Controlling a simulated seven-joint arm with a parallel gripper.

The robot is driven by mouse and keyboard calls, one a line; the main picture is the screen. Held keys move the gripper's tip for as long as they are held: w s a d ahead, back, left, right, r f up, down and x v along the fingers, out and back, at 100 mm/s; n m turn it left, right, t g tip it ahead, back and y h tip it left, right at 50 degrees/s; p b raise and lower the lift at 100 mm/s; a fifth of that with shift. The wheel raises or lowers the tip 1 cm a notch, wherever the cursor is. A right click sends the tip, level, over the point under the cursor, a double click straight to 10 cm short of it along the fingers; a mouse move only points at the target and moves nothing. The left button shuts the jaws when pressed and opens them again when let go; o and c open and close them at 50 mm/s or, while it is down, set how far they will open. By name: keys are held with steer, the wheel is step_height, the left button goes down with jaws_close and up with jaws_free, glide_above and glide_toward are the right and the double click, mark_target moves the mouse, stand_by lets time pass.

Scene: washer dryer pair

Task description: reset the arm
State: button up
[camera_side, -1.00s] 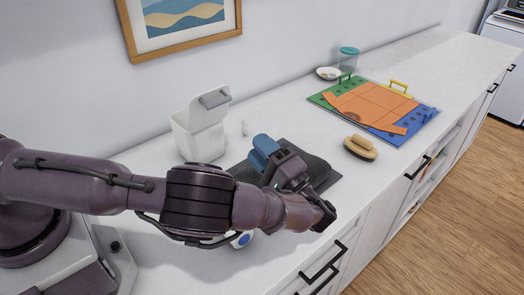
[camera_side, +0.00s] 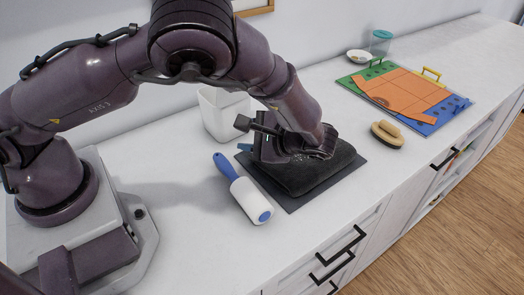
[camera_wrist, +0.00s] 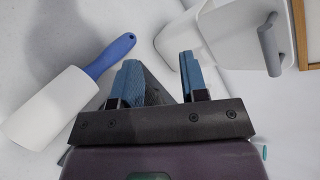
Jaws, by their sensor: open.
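My gripper (camera_side: 252,145) is low over the counter, beside the left part of a dark folded cloth (camera_side: 318,172); the side view does not show whether they touch. In the wrist view, the two blue fingers of my gripper (camera_wrist: 161,82) stand apart, and I see nothing held between them. Behind one finger, a dark grey surface shows. My arm arches across the upper left of the side view.
The cloth lies on a dark mat (camera_side: 292,204). A blue-handled lint roller (camera_side: 247,196) lies close by, left of the gripper. A white bin (camera_side: 219,112) stands behind. A brush (camera_side: 388,136) and a coloured board (camera_side: 436,119) with an orange sheet (camera_side: 405,92) lie to the right.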

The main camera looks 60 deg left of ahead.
steer(key=s+a+r+n+t+h, duration=0.1)
steer(key=s+r+t+h, duration=0.4)
steer(key=s+r, duration=0.3)
steer(key=s+a+r+n+t+h, duration=0.1)
steer(key=s+r+t+h, duration=0.3)
steer(key=r, duration=1.1)
steer(key=s+n+h, duration=0.1)
steer(key=s+h, duration=0.2)
steer(key=s, duration=0.1)
steer(key=shift+t+h, duration=0.4)
